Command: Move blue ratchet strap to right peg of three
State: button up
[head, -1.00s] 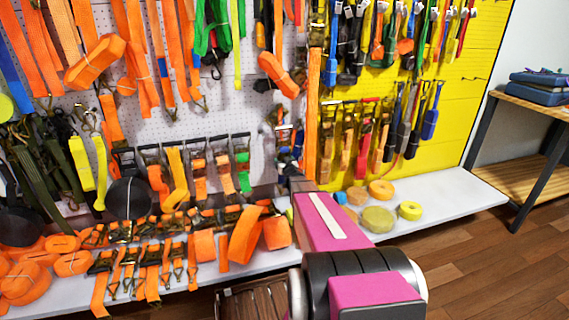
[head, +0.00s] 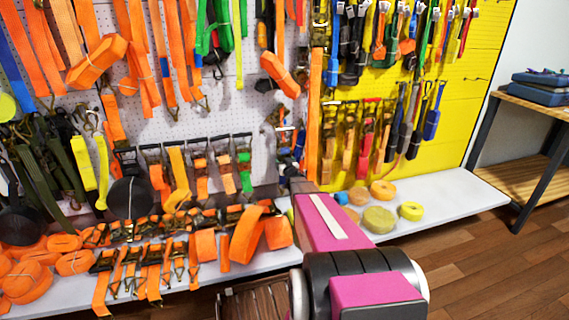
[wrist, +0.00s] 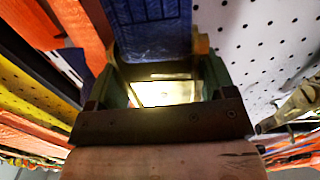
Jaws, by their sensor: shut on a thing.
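My gripper (head: 288,168) reaches the wall near the joint between the white and yellow panels, its tip partly hidden by my arm. In the wrist view my gripper (wrist: 163,82) is shut on the blue ratchet strap (wrist: 152,30), whose wide blue webbing fills the top middle just beyond the jaws. In the head view the held strap is too small and covered to make out clearly. I cannot tell which peg is the right one of three, or whether the strap touches a peg.
A long orange strap (head: 314,110) hangs close beside my gripper. Orange ratchet straps (head: 200,180) hang to its left. Tape rolls (head: 378,217) lie on the white shelf (head: 450,195) below. A wooden bench (head: 535,95) stands at the far right, with open floor before it.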

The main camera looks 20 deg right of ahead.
jog(key=o, duration=1.6)
jog(key=shift+c, duration=0.2)
jog(key=s, duration=1.1)
jog(key=s+a+g, duration=0.5)
jog(key=s+g, duration=0.1)
jog(key=s, duration=0.3)
jog(key=s+a+f+g, duration=0.1)
jog(key=s+a+g, duration=0.5)
jog(key=s, duration=0.3)
jog(key=s+a+g, duration=0.5)
jog(key=s+g, duration=0.1)
jog(key=s, duration=0.3)
jog(key=shift+s+a+f, duration=0.35)
jog(key=shift+s+f, duration=0.05)
